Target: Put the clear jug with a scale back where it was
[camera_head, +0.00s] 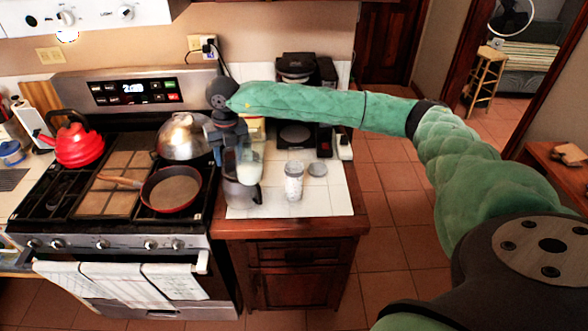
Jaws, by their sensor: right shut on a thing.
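The clear jug (250,164) is upright over the white-tiled counter right of the stove, with something pale showing in it. My right arm reaches in from the right, and its gripper (229,146) points down at the jug's upper left side. The gripper is shut on the jug, though the fingers are partly hidden and small. A grey metal pitcher (241,193) stands just below and in front of the jug, overlapping it in view. I cannot tell whether the jug touches the counter. My left gripper is not in view.
A jar with white contents (293,184) and a small round lid (317,169) stand to the right. A black coffee maker (297,68) is behind. The stove holds a red pan (171,190), a domed metal lid (184,138) and a red kettle (76,143). The counter's front right is clear.

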